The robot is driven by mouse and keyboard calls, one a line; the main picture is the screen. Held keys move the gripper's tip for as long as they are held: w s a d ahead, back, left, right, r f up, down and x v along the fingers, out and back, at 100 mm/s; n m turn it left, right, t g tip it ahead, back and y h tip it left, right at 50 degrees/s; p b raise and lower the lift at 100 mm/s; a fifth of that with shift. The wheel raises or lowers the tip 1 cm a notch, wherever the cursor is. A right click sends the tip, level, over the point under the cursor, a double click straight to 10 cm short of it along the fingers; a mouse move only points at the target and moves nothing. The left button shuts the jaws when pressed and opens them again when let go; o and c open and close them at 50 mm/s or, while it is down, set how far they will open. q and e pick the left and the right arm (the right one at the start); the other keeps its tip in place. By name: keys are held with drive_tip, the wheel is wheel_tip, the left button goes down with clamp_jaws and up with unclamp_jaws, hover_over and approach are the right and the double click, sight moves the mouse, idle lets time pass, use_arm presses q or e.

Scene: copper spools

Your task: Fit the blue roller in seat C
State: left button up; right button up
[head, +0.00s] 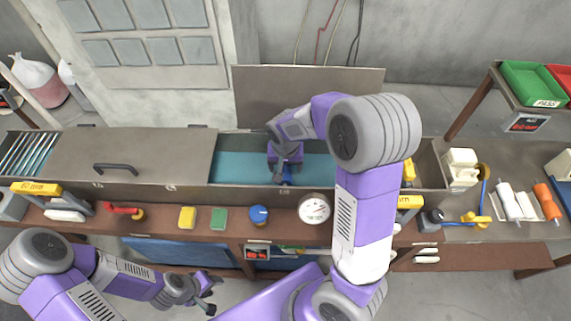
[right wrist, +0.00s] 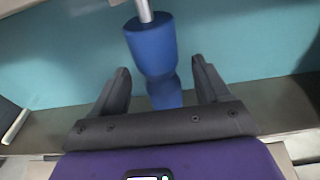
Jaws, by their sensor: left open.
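The blue roller (right wrist: 152,45) has a narrow waist and a metal shaft at its top end in the right wrist view. In the head view only a small blue part (head: 287,181) shows below my right gripper (head: 286,168), inside the teal-lined trough. In the right wrist view the right gripper's fingers (right wrist: 162,85) are apart, one on each side of the roller's lower part, with gaps to both. My left gripper (head: 205,293) is open and empty, low in front of the bench. I cannot make out a mark for seat C.
A gauge (head: 314,208), a blue knob (head: 259,215) and yellow and green blocks line the front ledge.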

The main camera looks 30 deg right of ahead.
drive_tip(key=r, duration=0.2)
drive_tip(key=r+p, duration=0.1)
drive_tip(key=r, duration=0.2)
drive_tip(key=s+r, duration=0.1)
drive_tip(key=r, duration=0.1)
drive_tip(key=shift+a+r, duration=0.25)
drive_tip(key=shift+a, duration=0.05)
idle(0.4)
